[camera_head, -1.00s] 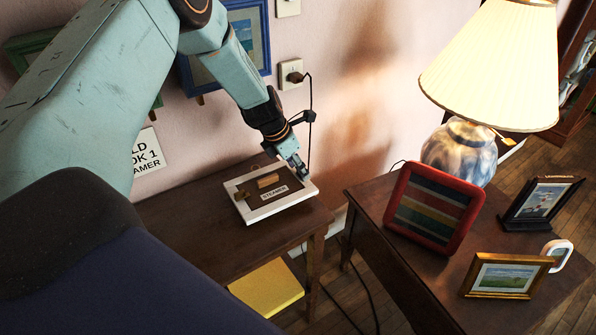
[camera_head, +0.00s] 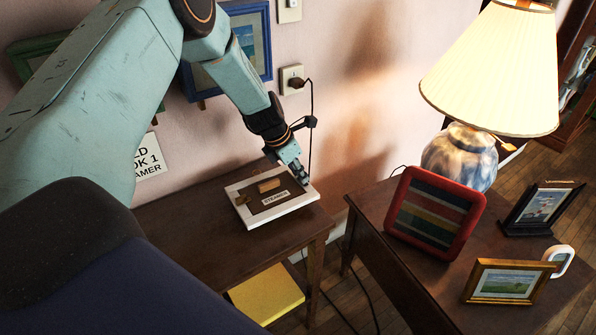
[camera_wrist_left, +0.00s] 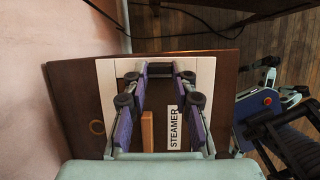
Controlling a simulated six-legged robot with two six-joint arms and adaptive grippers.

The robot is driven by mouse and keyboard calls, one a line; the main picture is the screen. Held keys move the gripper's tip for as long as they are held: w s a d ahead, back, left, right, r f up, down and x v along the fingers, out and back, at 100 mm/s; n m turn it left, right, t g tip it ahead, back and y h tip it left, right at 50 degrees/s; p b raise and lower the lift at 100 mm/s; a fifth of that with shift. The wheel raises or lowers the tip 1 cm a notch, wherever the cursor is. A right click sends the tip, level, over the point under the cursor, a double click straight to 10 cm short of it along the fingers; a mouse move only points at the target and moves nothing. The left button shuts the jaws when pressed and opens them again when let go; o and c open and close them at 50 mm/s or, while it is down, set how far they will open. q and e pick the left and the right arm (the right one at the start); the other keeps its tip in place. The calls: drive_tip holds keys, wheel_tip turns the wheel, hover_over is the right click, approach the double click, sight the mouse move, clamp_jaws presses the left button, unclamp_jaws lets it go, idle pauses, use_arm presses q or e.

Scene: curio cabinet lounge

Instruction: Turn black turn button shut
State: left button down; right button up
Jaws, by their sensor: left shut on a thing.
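A white-framed panel (camera_head: 287,209) with a dark brown middle lies on the wooden side table (camera_head: 200,240). It carries a label reading STEAMER (camera_head: 276,198) and a light wooden block (camera_head: 268,185). My left gripper (camera_head: 302,178) points down at the panel's far right corner. In the left wrist view its fingers (camera_wrist_left: 160,70) reach the panel's top edge and are shut on a small piece there. My right gripper is not in view.
A second table at right holds a lamp (camera_head: 489,80), a red frame (camera_head: 435,217) and two smaller picture frames. A socket with a plug and cord (camera_head: 293,80) is on the wall behind my left arm. A yellow item (camera_head: 266,294) lies below the side table.

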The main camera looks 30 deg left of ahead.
use_arm(q)
drive_tip(key=shift+f+m, duration=0.1)
drive_tip(key=shift+m, duration=0.2)
drive_tip(key=m, duration=0.1)
drive_tip(key=m+g+h, duration=0.1)
drive_tip(key=m, duration=0.1)
drive_tip(key=m+b, duration=0.1)
drive_tip(key=shift+a+m, duration=0.3)
drive_tip(key=m, duration=0.2)
drive_tip(key=m+g+h+b, duration=0.1)
drive_tip(key=shift+a+f+m+g, duration=0.2)
drive_tip(key=shift+m+g, duration=0.1)
drive_tip(key=shift+m, duration=0.1)
drive_tip(key=m+b, duration=0.1)
drive_tip(key=m+g+b, duration=0.1)
drive_tip(key=m, duration=0.1)
drive_tip(key=m+b, duration=0.1)
drive_tip(key=shift+w+a+g+b, duration=0.1)
drive_tip(key=shift+w+g+b, duration=0.15)
drive_tip(key=shift+g+b, duration=0.15)
drive_tip(key=m+g+b, duration=0.1)
drive_tip(key=m+b, duration=0.3)
drive_tip(key=m, duration=0.1)
drive_tip(key=shift+w+g, duration=0.2)
drive_tip(key=shift+g, duration=0.2)
drive_tip(key=shift+r, duration=0.1)
drive_tip(key=c, duration=1.1)
unclamp_jaws()
drive_tip(key=shift+w+a, duration=0.1)
drive_tip(key=shift+r, duration=0.1)
